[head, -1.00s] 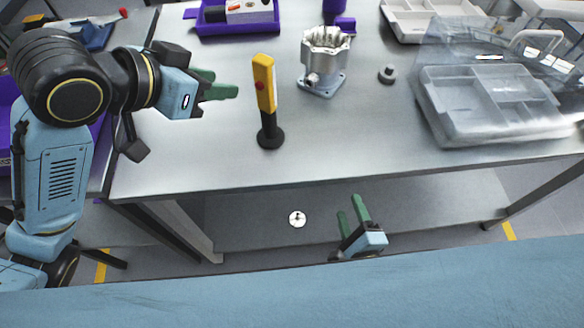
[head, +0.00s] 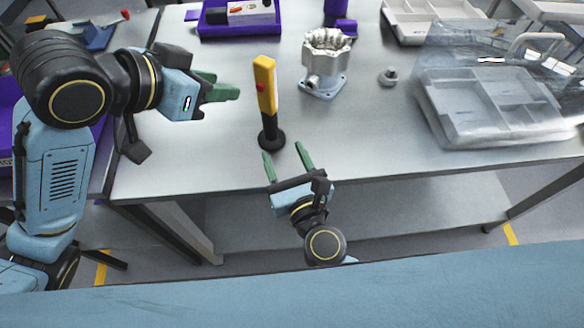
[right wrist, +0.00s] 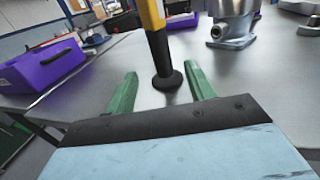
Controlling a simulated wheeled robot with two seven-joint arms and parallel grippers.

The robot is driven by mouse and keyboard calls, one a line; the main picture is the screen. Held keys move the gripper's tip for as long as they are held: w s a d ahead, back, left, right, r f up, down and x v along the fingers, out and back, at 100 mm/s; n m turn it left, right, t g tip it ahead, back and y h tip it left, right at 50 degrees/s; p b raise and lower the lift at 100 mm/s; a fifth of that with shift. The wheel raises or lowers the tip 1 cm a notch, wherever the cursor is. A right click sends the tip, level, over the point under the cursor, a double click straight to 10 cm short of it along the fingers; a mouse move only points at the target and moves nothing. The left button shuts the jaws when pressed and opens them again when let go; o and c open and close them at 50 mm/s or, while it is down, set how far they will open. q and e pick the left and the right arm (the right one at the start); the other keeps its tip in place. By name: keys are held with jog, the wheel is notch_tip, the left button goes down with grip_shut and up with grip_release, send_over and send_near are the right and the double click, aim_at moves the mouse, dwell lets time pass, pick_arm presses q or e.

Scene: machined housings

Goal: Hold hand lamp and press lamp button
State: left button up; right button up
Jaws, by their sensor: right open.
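The hand lamp (head: 265,90) stands upright on the table, with a yellow body, a red button (head: 261,87) and a black round base (head: 271,138). My left gripper (head: 222,90) is to the left of the lamp, with its green fingers pointing at it and a gap between; whether its jaws are apart is hard to see. My right gripper (head: 285,160) is open and empty at the table's front edge, just in front of the lamp base. In the right wrist view the lamp (right wrist: 160,60) stands beyond and between the open fingers (right wrist: 160,90), its top cut off.
A clear-lidded organizer (head: 485,105) is at the right. A purple bin (head: 240,20) is at the back.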

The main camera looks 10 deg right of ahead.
aim_at(273, 128)
jog(key=x, duration=0.9)
jog(key=shift+w+a, duration=0.15)
jog(key=shift+w, duration=0.25)
jog(key=c, duration=1.1)
pick_arm(q)
grip_shut()
pick_arm(e)
jog(key=shift+c, duration=0.3)
